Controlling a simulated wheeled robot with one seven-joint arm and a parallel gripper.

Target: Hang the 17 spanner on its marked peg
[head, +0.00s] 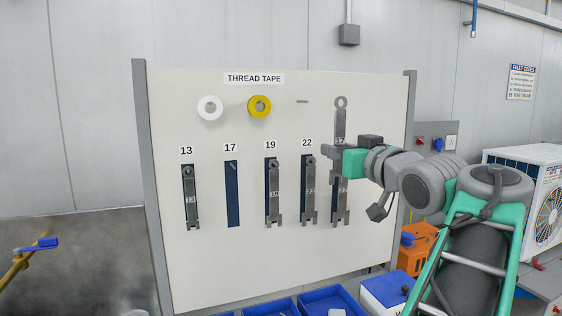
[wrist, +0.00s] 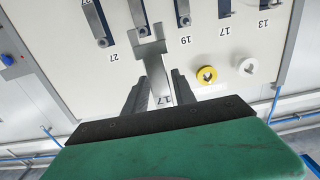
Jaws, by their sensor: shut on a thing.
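My gripper (head: 342,157) is shut on the grey 17 spanner (head: 340,122), held upright with its ring end at the top. In the wrist view the spanner (wrist: 155,58) runs between my fingers (wrist: 160,90), its "17" mark near them and its open jaw pointing away. It is in front of the board's right part, above the rightmost spanner; the gap to the board cannot be told. The 17 place (head: 232,195) is a bare dark blue outline with a small peg near its top, under the "17" label (head: 230,148), well left of my gripper.
The 13 (head: 190,200), 19 (head: 273,190) and 22 spanners (head: 308,190) hang on the board, with another spanner (head: 342,195) at far right. White (head: 210,108) and yellow tape rolls (head: 259,107) hang above. Blue bins (head: 270,307) stand below.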

